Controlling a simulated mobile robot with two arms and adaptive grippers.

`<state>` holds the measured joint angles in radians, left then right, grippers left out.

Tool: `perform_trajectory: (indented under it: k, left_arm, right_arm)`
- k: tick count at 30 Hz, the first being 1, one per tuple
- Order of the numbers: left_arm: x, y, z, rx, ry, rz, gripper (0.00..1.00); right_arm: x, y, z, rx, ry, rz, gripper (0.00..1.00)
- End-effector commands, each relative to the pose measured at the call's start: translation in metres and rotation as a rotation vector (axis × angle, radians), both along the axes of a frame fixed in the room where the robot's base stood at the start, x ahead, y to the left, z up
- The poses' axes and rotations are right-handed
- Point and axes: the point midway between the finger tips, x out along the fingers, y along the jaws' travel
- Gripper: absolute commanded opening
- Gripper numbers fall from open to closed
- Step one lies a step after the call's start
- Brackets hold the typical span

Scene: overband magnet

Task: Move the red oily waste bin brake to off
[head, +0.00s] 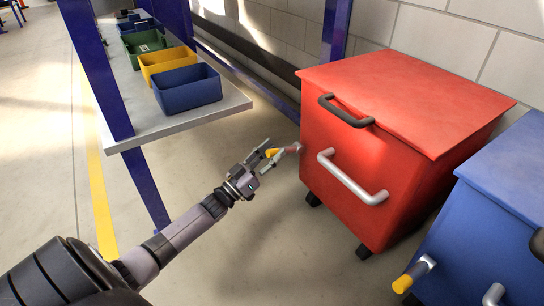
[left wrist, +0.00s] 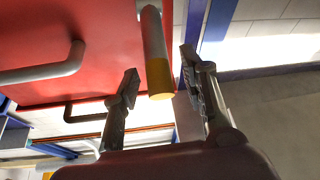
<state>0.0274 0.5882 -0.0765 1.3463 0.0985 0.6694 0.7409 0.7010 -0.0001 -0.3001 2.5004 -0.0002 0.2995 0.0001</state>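The red oily waste bin (head: 345,165) stands right of centre in the head view, with a black lid handle (head: 345,111) and a grey front bar handle (head: 352,180). Its brake lever (head: 293,148) sticks out at its left side, grey with a yellow end. My left gripper (head: 266,156) is at that yellow end. In the left wrist view the lever (left wrist: 155,45) reaches between the two spread fingers of my left gripper (left wrist: 159,66), with gaps on both sides. The left gripper is open. My right gripper is not in view.
A blue bin (head: 505,190) with its own yellow-tipped lever (head: 413,275) stands close on the right. A bench (head: 200,116) with blue, yellow and green trays is at upper left, with blue posts. The floor (head: 270,240) before the red bin is clear.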

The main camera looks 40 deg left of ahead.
Motion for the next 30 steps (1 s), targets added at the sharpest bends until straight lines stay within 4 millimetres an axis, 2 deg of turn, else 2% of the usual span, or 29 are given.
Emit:
perform_trajectory:
  k: [9,26,30]
  left_arm:
    - [0.0023,-0.0004,0.0014,0.0,0.0,0.0,0.39]
    - [0.0019,-0.0004,0.0011,0.0,0.0,0.001,0.02]
    - [0.0019,-0.0005,0.001,-0.001,0.0,0.0,0.0]
  right_arm:
    - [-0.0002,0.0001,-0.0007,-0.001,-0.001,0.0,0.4]
    - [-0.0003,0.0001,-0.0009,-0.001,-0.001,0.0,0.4]
    - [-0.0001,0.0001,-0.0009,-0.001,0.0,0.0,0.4]
